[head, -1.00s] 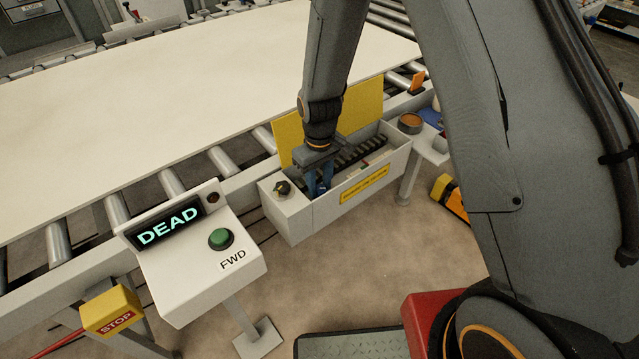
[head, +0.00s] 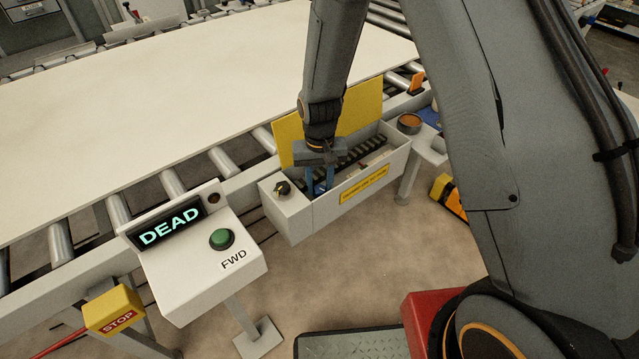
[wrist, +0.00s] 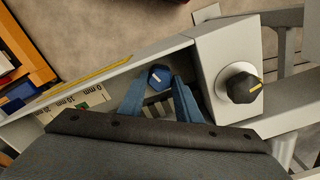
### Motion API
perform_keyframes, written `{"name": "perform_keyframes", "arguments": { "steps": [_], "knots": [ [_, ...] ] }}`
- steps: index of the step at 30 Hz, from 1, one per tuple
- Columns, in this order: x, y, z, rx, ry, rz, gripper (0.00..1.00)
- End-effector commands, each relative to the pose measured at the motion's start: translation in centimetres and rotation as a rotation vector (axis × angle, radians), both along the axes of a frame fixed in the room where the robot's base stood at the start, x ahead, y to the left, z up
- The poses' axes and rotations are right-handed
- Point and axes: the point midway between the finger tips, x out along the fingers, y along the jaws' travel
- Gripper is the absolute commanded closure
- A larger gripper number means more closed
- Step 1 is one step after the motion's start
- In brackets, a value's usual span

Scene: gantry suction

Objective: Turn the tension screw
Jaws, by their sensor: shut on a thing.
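The tension screw (wrist: 158,76) has a blue hexagonal head with a pale line on it. In the wrist view it sits inside the open long box, between my two blue fingertips. My gripper (head: 320,188) reaches down into the left part of the box (head: 287,217) and is shut on the screw head.
A black knob (wrist: 242,85) stands on the box's end top, close beside my fingers. The raised yellow lid (head: 360,107) stands behind. A console (head: 195,255) reading DEAD, with a green FWD button (head: 221,239), stands left. A yellow STOP box (head: 114,309) is lower left.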

Motion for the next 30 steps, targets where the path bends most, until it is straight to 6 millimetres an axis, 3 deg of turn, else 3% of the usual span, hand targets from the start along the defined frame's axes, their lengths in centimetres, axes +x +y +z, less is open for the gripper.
{"name": "perform_keyframes", "arguments": {
  "steps": [14, 15, 18, 30],
  "knots": [
    [0.07, 0.02, 0.08, 0.0, -0.002, -0.018, 0.92],
    [0.08, 0.02, 0.08, 0.0, -0.002, -0.018, 0.65],
    [0.06, 0.02, 0.06, 0.0, -0.001, -0.017, 0.51],
    [0.09, 0.03, 0.66, 0.0, -0.002, -0.017, 0.51]
  ]
}}
